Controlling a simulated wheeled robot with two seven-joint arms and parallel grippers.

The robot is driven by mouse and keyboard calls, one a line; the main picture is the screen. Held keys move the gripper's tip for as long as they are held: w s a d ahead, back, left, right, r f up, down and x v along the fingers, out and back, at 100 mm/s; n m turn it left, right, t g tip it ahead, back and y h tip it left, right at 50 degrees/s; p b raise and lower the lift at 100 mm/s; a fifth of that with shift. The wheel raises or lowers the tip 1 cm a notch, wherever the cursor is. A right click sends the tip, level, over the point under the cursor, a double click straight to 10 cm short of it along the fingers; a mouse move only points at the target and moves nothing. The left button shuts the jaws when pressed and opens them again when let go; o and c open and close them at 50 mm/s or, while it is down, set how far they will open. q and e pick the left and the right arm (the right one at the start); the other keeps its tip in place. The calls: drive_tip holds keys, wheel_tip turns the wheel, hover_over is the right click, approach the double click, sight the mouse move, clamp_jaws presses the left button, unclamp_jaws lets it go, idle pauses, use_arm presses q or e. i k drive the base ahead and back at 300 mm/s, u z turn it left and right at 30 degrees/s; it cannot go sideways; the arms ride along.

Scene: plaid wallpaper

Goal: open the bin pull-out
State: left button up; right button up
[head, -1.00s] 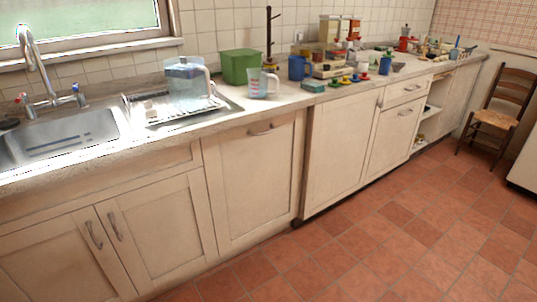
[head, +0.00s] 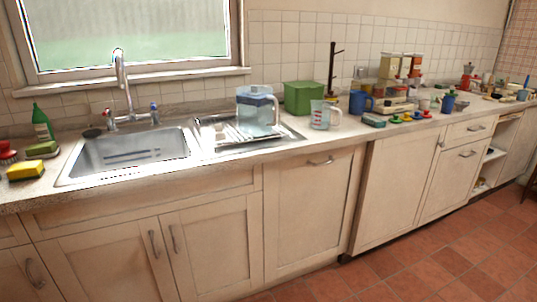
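The cabinet fronts run along under the counter in the head view. The two sink doors (head: 213,248) with upright handles are shut. A wide plain front (head: 393,193) stands to its right, also closed. Neither of my grippers is in view.
The counter holds a sink (head: 130,150), a water filter jug (head: 257,112), a green box (head: 304,97), a measuring jug (head: 324,115) and a blue mug (head: 360,103). The tiled floor (head: 430,270) in front is clear. An open shelf niche (head: 487,170) is at far right.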

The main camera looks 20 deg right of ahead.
sight(310, 200)
drive_tip(key=u, duration=0.2)
drive_tip(key=i, duration=1)
drive_tip(key=z, duration=0.95)
drive_tip(key=i, duration=1.05)
drive_tip(key=z, duration=0.2)
